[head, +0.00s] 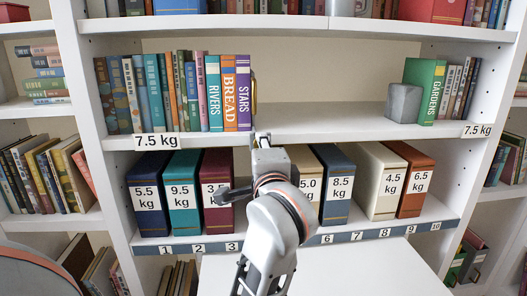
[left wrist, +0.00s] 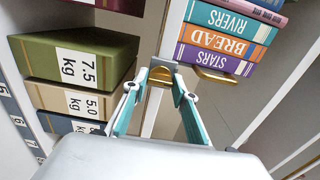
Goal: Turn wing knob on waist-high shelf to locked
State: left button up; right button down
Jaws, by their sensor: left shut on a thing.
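My left gripper (head: 262,141) reaches up to the front edge of the upper shelf board (head: 330,127), just below and right of the purple STARS book. In the left wrist view, its teal-edged fingers (left wrist: 157,72) are closed at the tips on a small brass-coloured piece (left wrist: 153,96), which looks like the wing knob. The fingers hide much of it, and I cannot tell which way it is turned. No locked mark can be read. In the head view the gripper and arm cover the knob. My right gripper is in neither view.
Upright books, including STARS (head: 244,93), stand on the upper shelf, with a brass bookend (head: 253,95) beside them. A grey block (head: 403,103) stands by GARDENS (head: 424,91). Weight-labelled binders fill the lower shelf (head: 345,232) on both sides of my arm. The upper shelf's middle is clear.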

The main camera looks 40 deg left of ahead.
pick_arm(q)
jog(key=o, duration=1.1)
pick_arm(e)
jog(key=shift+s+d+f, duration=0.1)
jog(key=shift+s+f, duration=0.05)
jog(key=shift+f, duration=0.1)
pick_arm(q)
jog(key=shift+d, duration=0.1)
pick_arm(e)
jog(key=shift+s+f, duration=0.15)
pick_arm(q)
jog(key=v, duration=0.7)
jog(key=shift+s, duration=0.2)
